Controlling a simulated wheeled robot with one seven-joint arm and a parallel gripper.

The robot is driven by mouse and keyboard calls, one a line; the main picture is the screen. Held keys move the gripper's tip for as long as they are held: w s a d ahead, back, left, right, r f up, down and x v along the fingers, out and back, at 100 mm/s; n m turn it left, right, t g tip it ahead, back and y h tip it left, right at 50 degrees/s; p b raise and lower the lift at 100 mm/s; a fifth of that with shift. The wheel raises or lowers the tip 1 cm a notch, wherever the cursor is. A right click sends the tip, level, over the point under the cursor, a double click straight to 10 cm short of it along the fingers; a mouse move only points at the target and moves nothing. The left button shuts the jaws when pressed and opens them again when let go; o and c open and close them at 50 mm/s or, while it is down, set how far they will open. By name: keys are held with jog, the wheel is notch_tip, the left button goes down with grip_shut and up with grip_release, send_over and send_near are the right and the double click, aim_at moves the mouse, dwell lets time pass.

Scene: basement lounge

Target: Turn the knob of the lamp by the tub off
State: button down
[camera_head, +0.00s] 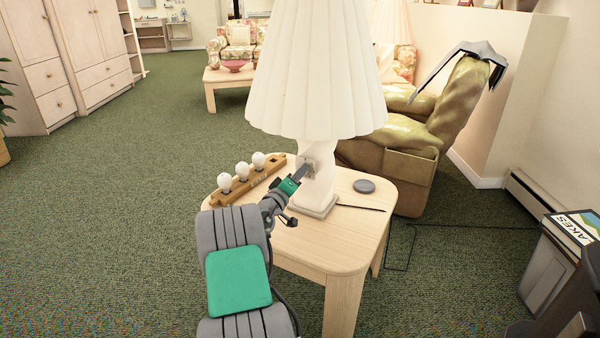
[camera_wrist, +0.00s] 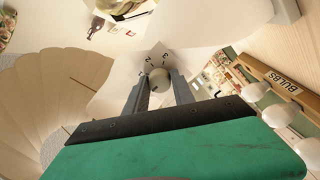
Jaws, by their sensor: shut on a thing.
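The lamp (camera_head: 315,80) has a pleated white shade and a pale twisted base, and it stands on a light wooden side table (camera_head: 345,245). My gripper (camera_head: 305,172) reaches the lamp base below the shade. In the wrist view the round knob (camera_wrist: 158,82) sits between the two grey fingers, and my gripper (camera_wrist: 160,92) is shut on it. A small plate (camera_wrist: 157,58) behind the knob bears markings that look like numbers, including 2 and 3. The knob's own setting cannot be read. In the head view the fingers mostly hide the knob.
A wooden bulb rack (camera_head: 245,183) with three white bulbs lies left of the lamp; its BULBS label shows in the wrist view (camera_wrist: 283,80). A grey disc (camera_head: 364,186) lies right of the base. A grey bin (camera_head: 548,270) stands right. Green carpet (camera_head: 130,210) is clear at left.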

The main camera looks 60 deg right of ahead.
dwell(0.4)
jog(key=c, duration=1.3)
grip_release()
jog(key=shift+w+a, duration=0.1)
jog(key=shift+o, duration=1.2)
jog(key=a+p, duration=0.1)
jog(key=a, duration=0.6)
jog(key=shift+a+f, duration=0.2)
jog(key=shift+a, duration=0.15)
